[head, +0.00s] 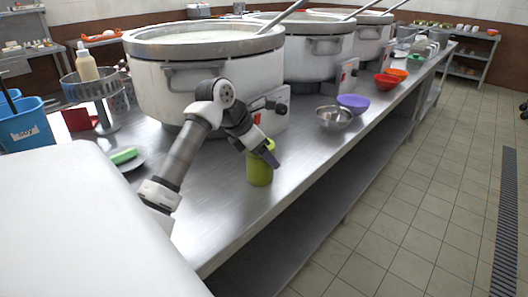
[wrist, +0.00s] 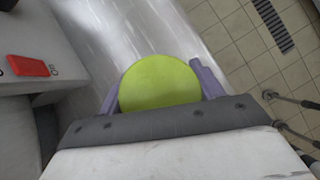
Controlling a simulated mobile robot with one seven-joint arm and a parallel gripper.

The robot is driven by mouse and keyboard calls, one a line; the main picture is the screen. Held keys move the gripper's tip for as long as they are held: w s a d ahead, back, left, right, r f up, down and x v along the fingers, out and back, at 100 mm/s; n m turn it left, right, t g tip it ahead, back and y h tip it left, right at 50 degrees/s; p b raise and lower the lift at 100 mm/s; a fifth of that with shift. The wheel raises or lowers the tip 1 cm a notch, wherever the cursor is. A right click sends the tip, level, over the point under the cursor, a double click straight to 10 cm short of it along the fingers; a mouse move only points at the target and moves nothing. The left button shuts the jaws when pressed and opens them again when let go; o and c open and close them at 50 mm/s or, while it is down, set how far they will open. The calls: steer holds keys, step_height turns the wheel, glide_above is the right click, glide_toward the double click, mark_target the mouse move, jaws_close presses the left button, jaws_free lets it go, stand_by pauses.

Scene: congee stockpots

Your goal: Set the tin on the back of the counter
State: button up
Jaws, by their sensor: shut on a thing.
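A yellow-green cylindrical tin (head: 259,171) is upright at the front part of the steel counter (head: 215,205), near its front edge. My gripper (head: 268,156) is shut on the tin from above, with a finger on its side. In the wrist view the tin's round top (wrist: 160,84) fills the space between the two purple-grey fingers of my gripper (wrist: 155,88). I cannot tell whether the tin's base touches the counter.
Large white stockpots (head: 205,85) line the back of the counter. A metal bowl (head: 334,118) and a purple bowl (head: 353,103) stand to the right. A plate with a green sponge (head: 124,156) is at left. The counter around the tin is bare.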

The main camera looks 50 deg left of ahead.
steer(key=o, duration=1.2)
steer(key=shift+r, duration=0.2)
steer(key=v, duration=1.2)
